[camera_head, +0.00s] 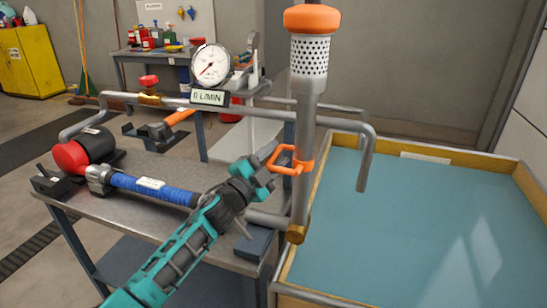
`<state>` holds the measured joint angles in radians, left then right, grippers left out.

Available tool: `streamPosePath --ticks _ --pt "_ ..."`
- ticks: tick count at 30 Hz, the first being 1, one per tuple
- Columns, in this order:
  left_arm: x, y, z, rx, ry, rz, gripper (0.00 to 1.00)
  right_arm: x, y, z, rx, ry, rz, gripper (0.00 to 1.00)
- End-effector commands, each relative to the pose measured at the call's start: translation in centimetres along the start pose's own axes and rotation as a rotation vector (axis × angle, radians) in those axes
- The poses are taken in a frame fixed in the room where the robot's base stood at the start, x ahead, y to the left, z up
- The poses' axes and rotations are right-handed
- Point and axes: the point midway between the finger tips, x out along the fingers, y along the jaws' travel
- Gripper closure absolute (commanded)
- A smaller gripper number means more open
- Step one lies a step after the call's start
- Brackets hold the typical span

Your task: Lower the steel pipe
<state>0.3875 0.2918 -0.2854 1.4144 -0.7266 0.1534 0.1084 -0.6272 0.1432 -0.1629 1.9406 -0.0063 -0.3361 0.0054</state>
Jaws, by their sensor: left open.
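The steel pipe (304,140) stands upright at the near edge of the water tank. Its top carries a perforated strainer (309,56) with an orange cap (311,18), and its foot meets a brass joint (297,234). An orange handle (288,160) sticks out from the pipe's left side. My left gripper (268,166) is open, with its fingertips at the left end of this handle. I cannot tell whether they touch it. My right gripper is not in view.
The tank (430,225) of blue-green water fills the right. On the metal bench (150,200) are a red-and-black pump (85,152) and a blue hose (150,188). A grey pipe (250,112) with a gauge (211,65) and a "0 L/MIN" display (210,97) runs behind the upright pipe.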

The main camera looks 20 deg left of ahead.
Motion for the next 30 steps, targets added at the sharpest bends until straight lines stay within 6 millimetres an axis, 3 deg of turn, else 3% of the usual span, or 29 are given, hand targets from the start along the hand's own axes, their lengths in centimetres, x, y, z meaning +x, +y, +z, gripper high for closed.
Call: streamPosePath --ticks 3,15,30 --pt "-0.02 0.02 -0.01 0.000 0.000 0.000 0.61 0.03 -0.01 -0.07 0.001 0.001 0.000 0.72" --pt "-0.05 0.02 0.00 0.000 0.000 0.000 0.99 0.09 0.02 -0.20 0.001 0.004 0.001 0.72" --pt "0.08 0.03 0.05 0.003 0.000 0.002 1.00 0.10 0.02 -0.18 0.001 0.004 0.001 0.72"
